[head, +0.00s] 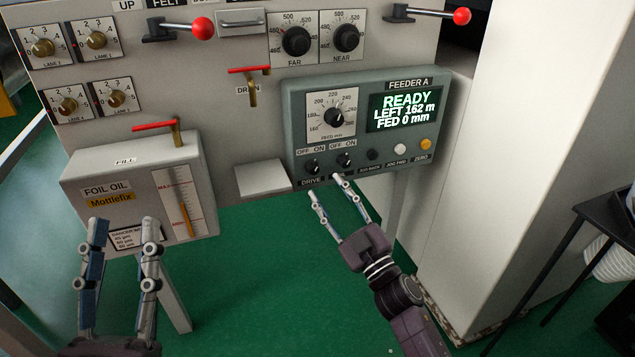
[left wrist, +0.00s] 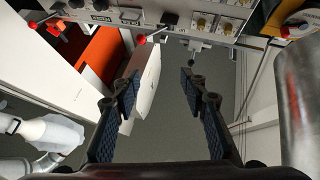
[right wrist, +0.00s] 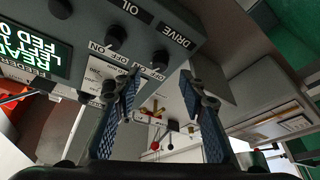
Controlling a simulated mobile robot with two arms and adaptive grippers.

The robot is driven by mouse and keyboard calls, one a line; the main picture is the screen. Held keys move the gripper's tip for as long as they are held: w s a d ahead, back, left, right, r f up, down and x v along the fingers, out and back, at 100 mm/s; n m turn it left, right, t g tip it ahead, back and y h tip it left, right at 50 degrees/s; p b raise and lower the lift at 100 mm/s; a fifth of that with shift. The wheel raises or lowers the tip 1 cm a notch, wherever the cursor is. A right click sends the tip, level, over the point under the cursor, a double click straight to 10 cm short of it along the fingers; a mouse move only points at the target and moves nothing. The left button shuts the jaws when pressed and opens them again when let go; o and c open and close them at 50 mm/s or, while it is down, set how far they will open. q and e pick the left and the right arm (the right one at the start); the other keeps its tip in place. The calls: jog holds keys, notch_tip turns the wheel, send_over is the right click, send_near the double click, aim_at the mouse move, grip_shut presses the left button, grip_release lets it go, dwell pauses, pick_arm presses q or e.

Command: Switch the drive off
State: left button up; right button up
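The feeder panel (head: 290,120), marked FEEDER A, has a lit display (head: 403,109) reading READY, LEFT 162 m, FED 0 mm. The black DRIVE knob (head: 312,167) is at its lower left, below OFF and ON labels. It also shows in the right wrist view (right wrist: 160,60). I cannot tell which label it points to. My right gripper (head: 325,187) is open and empty, just below the DRIVE knob and apart from it. Its fingertips (right wrist: 160,80) straddle the knob's line in the right wrist view. My left gripper (head: 124,224) is open and empty before the foil oil box.
A second OFF/ON knob (head: 344,160) sits close right of DRIVE, with a white button (head: 400,149) and orange button (head: 426,144) further right. The foil oil box (head: 85,180) and a small ledge (head: 262,178) stand left. A pale column (head: 480,170) bounds the right side.

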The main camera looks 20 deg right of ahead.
aim_at(315, 172)
jog(key=shift+b+x, duration=0.4)
jog(key=shift+x, duration=2.3)
pick_arm(q)
jog(key=s+r, duration=0.1)
jog(key=s+r+t, duration=0.1)
jog(key=s+r+t+h, duration=0.1)
jog(key=shift+s+a+r, duration=0.1)
jog(key=shift+s+a, duration=0.05)
jog(key=shift+a, duration=0.1)
pick_arm(e)
jog(key=shift+c, duration=0.2)
grip_shut()
